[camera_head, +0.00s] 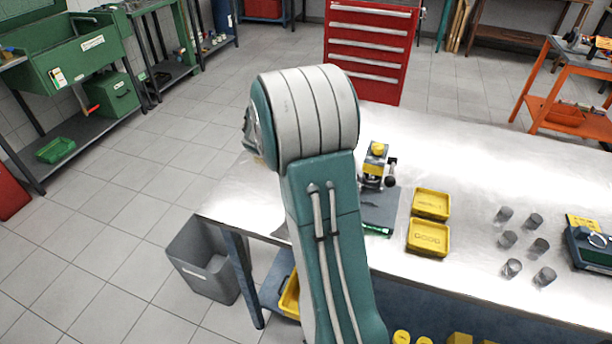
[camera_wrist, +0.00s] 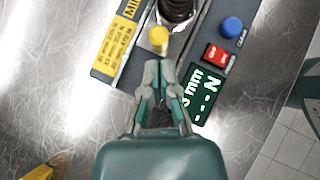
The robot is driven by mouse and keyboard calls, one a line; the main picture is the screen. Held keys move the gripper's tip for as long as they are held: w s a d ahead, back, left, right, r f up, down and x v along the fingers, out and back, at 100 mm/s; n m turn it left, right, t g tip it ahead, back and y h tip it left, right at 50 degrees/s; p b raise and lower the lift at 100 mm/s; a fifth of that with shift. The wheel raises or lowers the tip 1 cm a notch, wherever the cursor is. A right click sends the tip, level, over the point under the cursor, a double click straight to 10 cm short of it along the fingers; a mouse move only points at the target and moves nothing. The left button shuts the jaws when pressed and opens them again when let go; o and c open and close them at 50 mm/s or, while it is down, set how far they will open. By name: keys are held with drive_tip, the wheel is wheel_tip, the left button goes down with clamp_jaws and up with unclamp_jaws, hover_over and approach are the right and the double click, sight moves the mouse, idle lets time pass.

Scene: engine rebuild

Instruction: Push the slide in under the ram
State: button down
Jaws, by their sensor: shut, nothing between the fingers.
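The press (camera_head: 376,170) stands on the steel bench, partly hidden behind my arm in the head view. In the wrist view its grey base (camera_wrist: 108,66) lies tilted below me. A dark ribbed column (camera_wrist: 176,10), perhaps the ram, is cut off at the top edge. A round yellow knob (camera_wrist: 158,37) is just in front of it, perhaps the end of the slide; the slide's body cannot be made out. My gripper (camera_wrist: 158,66) is shut and empty. Its fingertips point at the knob and are very close to it; I cannot tell whether they touch.
The base carries a yellow label (camera_wrist: 115,42), a blue button (camera_wrist: 231,27), a red switch (camera_wrist: 216,54) and a green display (camera_wrist: 201,92). Two yellow trays (camera_head: 431,203) (camera_head: 428,238) sit right of the press. Several grey cylinders (camera_head: 508,239) stand farther right. The bench's back is clear.

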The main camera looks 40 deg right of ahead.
drive_tip(key=shift+s+d, duration=0.15)
drive_tip(key=shift+d, duration=0.15)
drive_tip(key=s, duration=0.1)
drive_tip(key=s+d, duration=0.1)
drive_tip(key=s, duration=0.1)
drive_tip(key=s+d, duration=0.1)
drive_tip(key=shift+s+d, duration=0.15)
drive_tip(key=shift+s, duration=0.15)
